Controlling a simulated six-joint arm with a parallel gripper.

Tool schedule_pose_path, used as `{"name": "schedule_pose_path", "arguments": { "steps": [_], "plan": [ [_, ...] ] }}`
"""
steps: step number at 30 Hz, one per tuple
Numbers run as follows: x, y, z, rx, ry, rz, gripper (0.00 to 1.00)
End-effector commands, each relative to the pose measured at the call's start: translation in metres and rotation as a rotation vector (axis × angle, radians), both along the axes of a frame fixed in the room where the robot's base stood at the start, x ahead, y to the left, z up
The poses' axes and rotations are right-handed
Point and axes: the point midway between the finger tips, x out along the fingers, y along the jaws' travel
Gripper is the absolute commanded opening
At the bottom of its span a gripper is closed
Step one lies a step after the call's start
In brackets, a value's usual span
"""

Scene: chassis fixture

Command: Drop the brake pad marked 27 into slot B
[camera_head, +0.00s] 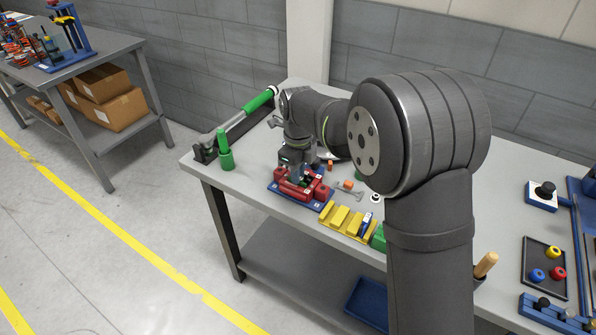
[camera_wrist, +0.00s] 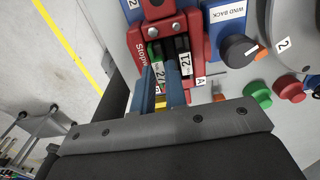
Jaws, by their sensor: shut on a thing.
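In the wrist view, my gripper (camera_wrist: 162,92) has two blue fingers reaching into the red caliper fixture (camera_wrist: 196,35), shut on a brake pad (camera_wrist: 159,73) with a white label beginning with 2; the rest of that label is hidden. A dark brake pad (camera_wrist: 183,58) stands just right of the right finger; its label looks like 21 or 27. A letter A label (camera_wrist: 200,82) is on the red part to the right. I see no B label. In the head view, my gripper is low over the red fixture (camera_head: 313,194) on its blue base, its fingers mostly hidden.
A blue WIND BACK box (camera_wrist: 228,35) with a knob, and green (camera_wrist: 257,94) and red buttons, sit right of the fixture. The right bench carries a black tray (camera_head: 541,284).

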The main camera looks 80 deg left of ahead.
Motion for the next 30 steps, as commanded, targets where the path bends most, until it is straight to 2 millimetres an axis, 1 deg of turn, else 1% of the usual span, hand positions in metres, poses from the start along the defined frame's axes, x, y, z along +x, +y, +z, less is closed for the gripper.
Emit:
{"name": "schedule_pose_path", "arguments": {
  "steps": [9, 23, 24, 30],
  "plan": [
    [0.0001, -0.0001, -0.0041, 0.0, 0.0, 0.0, 0.0],
    [0.0001, -0.0001, -0.0051, 0.0, 0.0, 0.0, 0.0],
    [0.0002, -0.0001, -0.005, 0.0, 0.0, 0.0, 0.18],
    [0.0001, -0.0001, -0.005, 0.0, 0.0, 0.0, 0.18]
  ]
}}
